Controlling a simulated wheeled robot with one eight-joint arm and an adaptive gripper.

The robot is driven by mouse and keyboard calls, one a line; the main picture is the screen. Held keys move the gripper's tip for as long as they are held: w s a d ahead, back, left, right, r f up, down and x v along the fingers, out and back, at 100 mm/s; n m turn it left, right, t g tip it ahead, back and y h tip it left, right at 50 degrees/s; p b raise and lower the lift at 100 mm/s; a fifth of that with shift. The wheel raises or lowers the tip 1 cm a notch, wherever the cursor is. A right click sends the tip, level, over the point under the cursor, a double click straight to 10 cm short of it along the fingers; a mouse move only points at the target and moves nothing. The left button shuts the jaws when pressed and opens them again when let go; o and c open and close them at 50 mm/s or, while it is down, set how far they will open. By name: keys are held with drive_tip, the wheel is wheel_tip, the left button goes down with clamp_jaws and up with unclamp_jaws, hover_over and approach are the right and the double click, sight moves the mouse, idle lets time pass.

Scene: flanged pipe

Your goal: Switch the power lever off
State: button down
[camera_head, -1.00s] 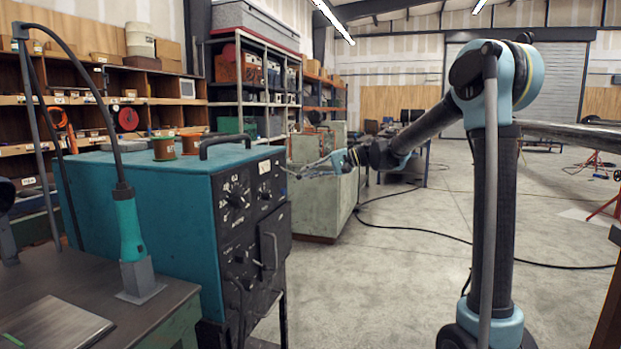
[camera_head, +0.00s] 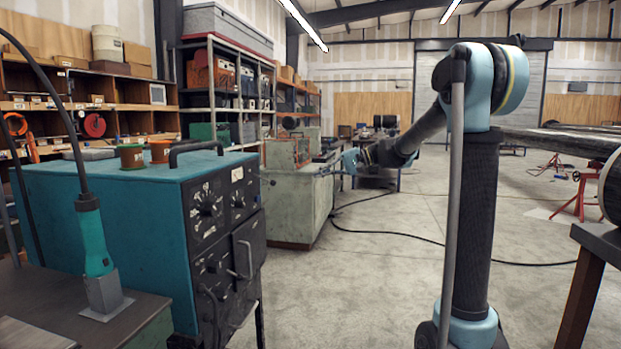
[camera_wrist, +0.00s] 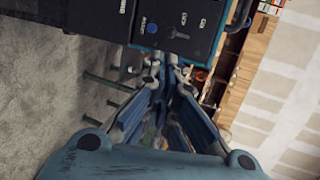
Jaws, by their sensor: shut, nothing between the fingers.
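The teal power unit (camera_head: 110,200) stands at left in the head view, its dark front panel (camera_head: 225,215) facing right. In the wrist view the dark panel (camera_wrist: 205,35) is at the top, with a small grey lever (camera_wrist: 178,34) beside two pale labels and a blue button (camera_wrist: 152,28). I take this to be the power lever; its setting is too small to tell. My gripper (camera_wrist: 165,72) is shut and empty. Its tips point at the panel, just below the lever in the picture, seemingly apart from it. In the head view my gripper (camera_head: 328,174) is right of the unit with a clear gap.
A torch-like tool (camera_head: 95,240) stands on the workbench (camera_head: 140,320) at front left. A pale green cabinet (camera_head: 290,205) is behind my gripper. A table (camera_head: 590,235) with a pipe is at right. The floor between is clear, with a black cable (camera_head: 400,232) across it.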

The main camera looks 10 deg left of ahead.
drive_tip(key=d+y, duration=0.1)
approach(264, 179)
drive_tip(key=a+f, duration=0.1)
drive_tip(key=w+a+f, duration=0.1)
drive_tip(key=f, duration=0.1)
drive_tip(key=shift+a, duration=0.25)
idle(0.4)
drive_tip(key=shift+s+a+f, duration=0.1)
drive_tip(key=shift+a+f, duration=0.35)
drive_tip(key=shift+f, duration=0.05)
